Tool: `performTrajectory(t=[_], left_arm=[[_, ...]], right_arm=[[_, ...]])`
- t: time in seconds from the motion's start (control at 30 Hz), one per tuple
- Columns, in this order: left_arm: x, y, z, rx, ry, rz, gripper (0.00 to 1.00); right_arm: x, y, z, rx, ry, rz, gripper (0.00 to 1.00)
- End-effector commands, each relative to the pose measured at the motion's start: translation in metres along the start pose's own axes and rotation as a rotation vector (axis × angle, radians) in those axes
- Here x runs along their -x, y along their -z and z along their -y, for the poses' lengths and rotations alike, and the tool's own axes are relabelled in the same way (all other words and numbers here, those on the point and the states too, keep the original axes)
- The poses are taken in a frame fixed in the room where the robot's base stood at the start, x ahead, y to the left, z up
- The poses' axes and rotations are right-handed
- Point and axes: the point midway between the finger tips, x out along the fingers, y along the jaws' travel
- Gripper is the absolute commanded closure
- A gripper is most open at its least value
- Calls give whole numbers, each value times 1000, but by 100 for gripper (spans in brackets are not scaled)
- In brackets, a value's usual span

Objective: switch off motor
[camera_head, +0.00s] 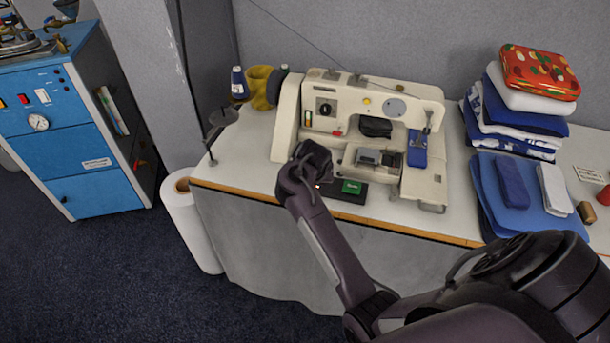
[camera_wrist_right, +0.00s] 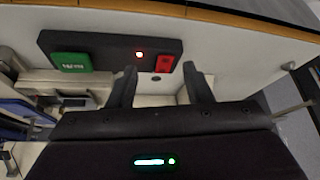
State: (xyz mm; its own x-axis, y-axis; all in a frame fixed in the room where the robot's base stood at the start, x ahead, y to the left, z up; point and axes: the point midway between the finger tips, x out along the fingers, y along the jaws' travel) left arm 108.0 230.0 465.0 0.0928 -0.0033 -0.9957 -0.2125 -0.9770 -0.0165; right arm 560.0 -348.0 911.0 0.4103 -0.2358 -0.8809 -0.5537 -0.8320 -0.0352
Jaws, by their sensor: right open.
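A dark switch box (camera_head: 345,198) sits at the table's front edge below the sewing machine (camera_head: 365,115). Its green button (camera_head: 351,187) shows in the head view. In the head view my right gripper (camera_head: 308,170) hides the red button's end of the box. My left gripper is not in view.
Folded blue cloths (camera_head: 520,195) and a cloth stack (camera_head: 515,110) lie to the right on the table. A yellow cup-like object (camera_head: 262,88) and a blue spool (camera_head: 238,82) stand left of the machine. A white roll (camera_head: 193,222) leans by the table's left end.

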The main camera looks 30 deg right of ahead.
Motion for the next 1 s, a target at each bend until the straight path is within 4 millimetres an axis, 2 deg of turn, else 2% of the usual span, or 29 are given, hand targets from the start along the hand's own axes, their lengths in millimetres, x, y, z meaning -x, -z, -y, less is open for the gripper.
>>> performTrajectory(t=[0.03,0.1,0.23,0.37,0.47,0.63,0.8,1.0], left_arm=[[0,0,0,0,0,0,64],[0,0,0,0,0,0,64],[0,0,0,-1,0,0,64],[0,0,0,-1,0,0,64],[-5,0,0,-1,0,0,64],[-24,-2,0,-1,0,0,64],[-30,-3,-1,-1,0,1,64],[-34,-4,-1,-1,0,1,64]], right_arm=[[-2,17,6,-58,-20,5,55],[-4,30,8,-121,-56,22,55],[-1,41,14,-197,-112,60,55],[2,43,18,-228,-142,88,55],[-3,41,18,-235,-150,96,55],[-29,36,14,-235,-152,96,55],[-53,35,11,-235,-150,96,55],[-71,34,8,-235,-149,94,55]])
